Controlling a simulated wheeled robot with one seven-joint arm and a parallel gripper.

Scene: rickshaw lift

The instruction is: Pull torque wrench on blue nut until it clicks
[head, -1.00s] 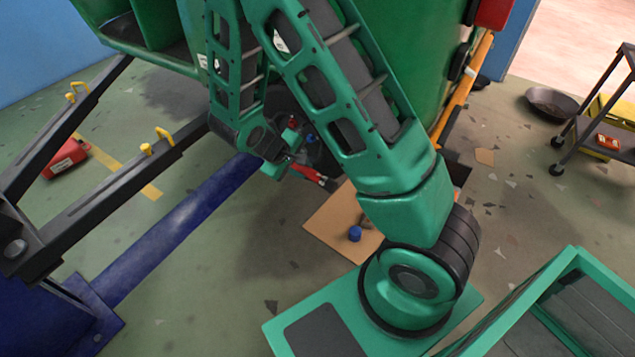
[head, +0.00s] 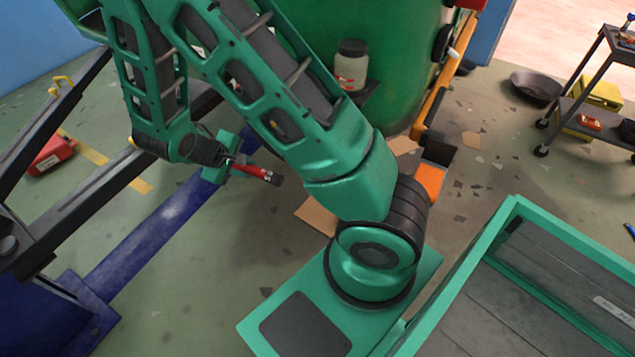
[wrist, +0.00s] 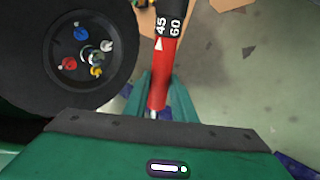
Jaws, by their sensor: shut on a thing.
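My gripper (head: 232,165) is shut on the red torque wrench (head: 258,174), left of the green vehicle in the head view. In the wrist view the wrench's red handle (wrist: 159,80) lies between my gripper's green fingers (wrist: 160,92), with a black scale collar reading 45 and 60 at the top. The wheel (wrist: 30,70) is at left in the wrist view. On its hub are a blue nut (wrist: 81,34), a red nut (wrist: 69,63) and a yellow nut (wrist: 96,71). The wrench appears to the side of these nuts; its head is out of the wrist view. My arm hides the wheel in the head view.
A blue lift beam (head: 150,235) and dark lift arms (head: 90,200) lie at left. A cardboard sheet (head: 316,217) lies under my arm. A jar (head: 351,65) stands on a ledge by the vehicle. A cart (head: 585,100) is at right.

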